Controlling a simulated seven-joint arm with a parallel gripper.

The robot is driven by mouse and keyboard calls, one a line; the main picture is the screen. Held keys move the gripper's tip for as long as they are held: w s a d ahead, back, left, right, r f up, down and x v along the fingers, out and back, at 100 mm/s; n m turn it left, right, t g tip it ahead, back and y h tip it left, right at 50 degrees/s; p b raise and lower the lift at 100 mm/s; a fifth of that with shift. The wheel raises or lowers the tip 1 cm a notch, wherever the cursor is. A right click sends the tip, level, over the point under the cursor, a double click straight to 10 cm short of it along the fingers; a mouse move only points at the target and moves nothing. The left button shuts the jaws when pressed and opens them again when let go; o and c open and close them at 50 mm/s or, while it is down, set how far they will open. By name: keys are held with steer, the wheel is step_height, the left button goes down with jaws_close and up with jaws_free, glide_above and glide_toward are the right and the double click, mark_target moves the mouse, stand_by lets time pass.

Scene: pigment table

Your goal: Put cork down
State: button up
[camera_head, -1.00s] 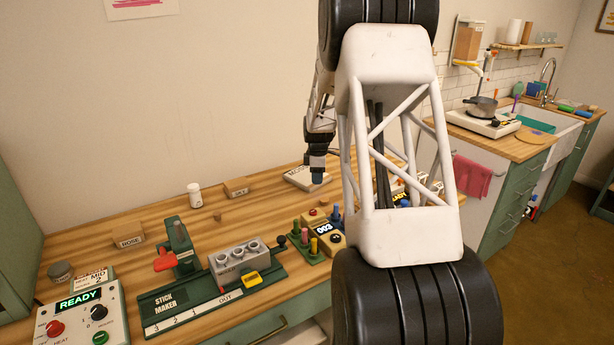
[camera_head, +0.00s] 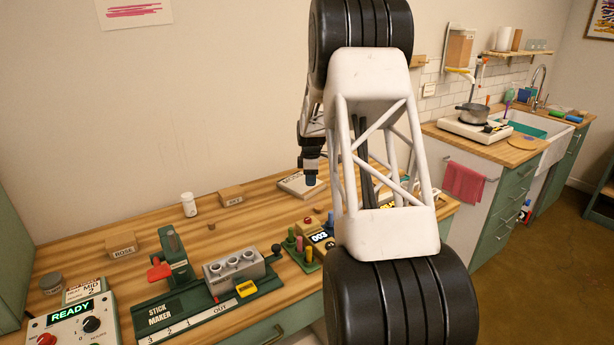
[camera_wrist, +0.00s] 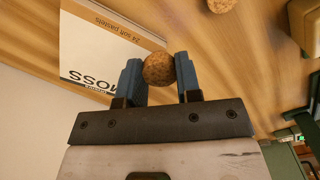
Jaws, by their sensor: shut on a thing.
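My gripper (camera_wrist: 160,75) is shut on a round brown cork (camera_wrist: 158,68) between its blue fingertips in the wrist view. In the head view my gripper (camera_head: 310,180) points down in front of the MOSS box (camera_head: 299,186), near the back of the table. The cork is too small to make out there, and its height above the table cannot be told. The wrist view shows the white and tan MOSS box (camera_wrist: 100,50) beside the cork. A second cork-like piece (camera_wrist: 220,5) lies on the wood at the top edge.
The wooden table (camera_head: 235,220) has bare room left of my gripper. A white bottle (camera_head: 189,205), a small box (camera_head: 230,196) and the ROSE box (camera_head: 121,245) stand there. The green stick maker (camera_head: 180,315) is in front, with a rack of colored sticks (camera_head: 300,247) beside it.

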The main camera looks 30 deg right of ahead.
steer(key=w+d, duration=0.1)
steer(key=w, duration=0.2)
steer(key=w+d, duration=0.2)
steer(key=w, duration=0.1)
steer(key=w+d+f, duration=0.1)
steer(key=w+d, duration=0.1)
steer(key=w, duration=0.2)
stand_by(0.4)
steer(key=shift+f, duration=1.8)
steer(key=shift+f, duration=0.15)
steer(key=o, duration=0.9)
step_height(320, 180, up, 12)
